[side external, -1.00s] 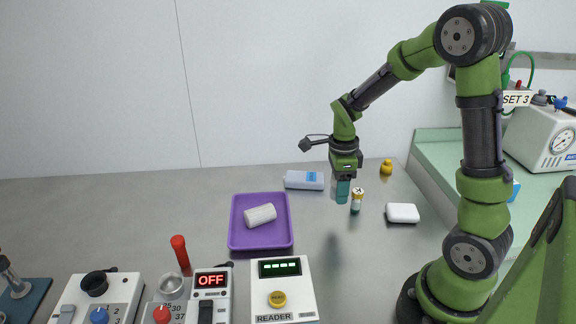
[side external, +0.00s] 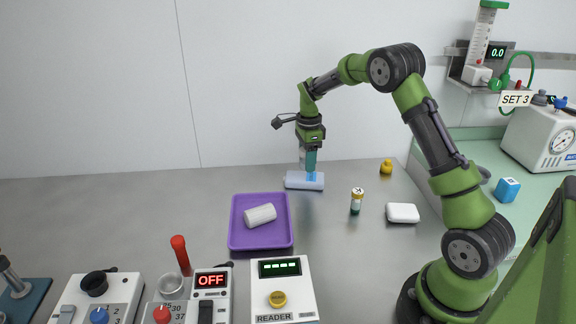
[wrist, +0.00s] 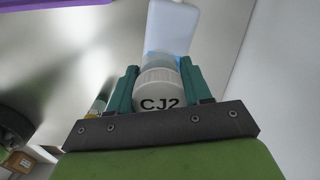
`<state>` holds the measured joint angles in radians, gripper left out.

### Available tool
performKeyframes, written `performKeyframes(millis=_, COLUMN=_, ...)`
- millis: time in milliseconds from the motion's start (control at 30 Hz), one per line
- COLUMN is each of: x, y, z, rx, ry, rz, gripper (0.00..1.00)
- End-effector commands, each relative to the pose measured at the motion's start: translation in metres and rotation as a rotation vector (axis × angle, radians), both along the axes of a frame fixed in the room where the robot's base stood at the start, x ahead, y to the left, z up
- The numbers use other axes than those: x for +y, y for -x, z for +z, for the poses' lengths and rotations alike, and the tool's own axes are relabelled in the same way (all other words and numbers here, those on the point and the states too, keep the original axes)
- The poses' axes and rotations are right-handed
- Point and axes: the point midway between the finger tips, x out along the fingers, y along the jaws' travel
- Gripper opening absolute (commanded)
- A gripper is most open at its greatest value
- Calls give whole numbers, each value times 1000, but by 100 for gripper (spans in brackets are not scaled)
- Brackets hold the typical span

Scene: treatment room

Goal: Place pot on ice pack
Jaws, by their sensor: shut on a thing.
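The pot (wrist: 160,93) has a white lid marked CJ2 and sits between the teal fingers of my gripper (wrist: 158,88) in the wrist view. My gripper is shut on it. In the side view my gripper (side external: 309,164) points down over the ice pack (side external: 296,181), and the fingers mostly hide the pot. The ice pack is a pale blue slab with a blue label, lying flat near the wall. It also shows beyond the pot in the wrist view (wrist: 172,24). I cannot tell whether the pot touches it.
A small vial (side external: 356,202) stands right of the ice pack, with a white block (side external: 402,213) and a yellow object (side external: 386,167) farther right. A purple tray (side external: 237,240) holding a white roll (side external: 260,215) lies in front. The reader (side external: 290,297) is nearer.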

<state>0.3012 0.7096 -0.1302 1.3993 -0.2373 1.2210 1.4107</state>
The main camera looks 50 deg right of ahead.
Motion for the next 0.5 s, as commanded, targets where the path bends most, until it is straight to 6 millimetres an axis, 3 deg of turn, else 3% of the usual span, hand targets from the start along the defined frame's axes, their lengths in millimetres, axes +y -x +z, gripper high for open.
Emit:
performKeyframes(millis=200, x=-5, y=-11, z=-1, rx=0, ry=1, rz=-1, gripper=18)
performKeyframes(millis=400, x=-4, y=-9, z=-33, rx=3, ry=-1, rz=-2, gripper=18)
performKeyframes(millis=500, x=-4, y=-9, z=-36, rx=0, ry=0, rz=-2, gripper=18)
